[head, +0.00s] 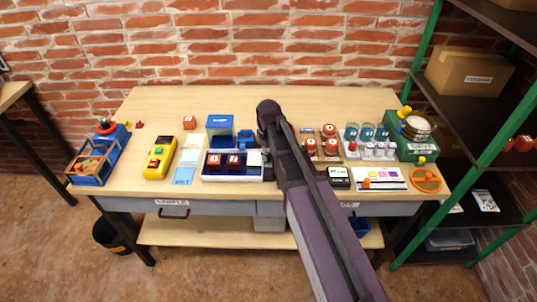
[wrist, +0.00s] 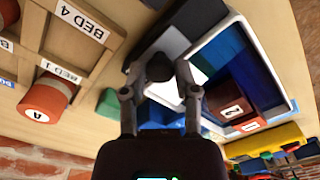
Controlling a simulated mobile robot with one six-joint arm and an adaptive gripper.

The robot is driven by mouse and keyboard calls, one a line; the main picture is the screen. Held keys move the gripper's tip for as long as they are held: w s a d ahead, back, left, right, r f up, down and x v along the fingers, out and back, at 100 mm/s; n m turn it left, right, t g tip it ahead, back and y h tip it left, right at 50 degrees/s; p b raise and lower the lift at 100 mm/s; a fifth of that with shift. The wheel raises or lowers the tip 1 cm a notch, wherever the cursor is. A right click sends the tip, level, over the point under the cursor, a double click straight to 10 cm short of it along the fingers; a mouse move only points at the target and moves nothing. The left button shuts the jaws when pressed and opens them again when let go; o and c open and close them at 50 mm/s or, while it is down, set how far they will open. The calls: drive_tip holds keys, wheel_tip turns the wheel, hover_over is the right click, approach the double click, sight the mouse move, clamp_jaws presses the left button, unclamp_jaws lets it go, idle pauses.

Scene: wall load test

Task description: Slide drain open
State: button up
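No part labelled as a drain is legible in either view, so I cannot tell which piece it is. A green unit (head: 416,150) with a round brass-rimmed part and yellow knobs stands at the right end. My gripper (wrist: 159,92) is open in the wrist view, its two fingers apart, with a dark rounded shape between and beyond them. I see nothing gripped. In the head view my arm hides the gripper and part of the table's middle.
A white-rimmed tray (head: 206,179) with red blocks lies left of my arm; it also shows in the wrist view (wrist: 293,104). Red cylinders (head: 330,131) and a vial rack (head: 350,152) crowd the right. A yellow control box (head: 160,158) stands left. The table's back strip is clear.

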clamp_jaws()
drive_tip(key=shift+s+a, duration=0.15)
drive_tip(key=shift+s, duration=2.1)
drive_tip(key=o, duration=0.7)
unclamp_jaws()
drive_tip(key=shift+o, duration=0.2)
drive_tip(key=shift+w, duration=0.1)
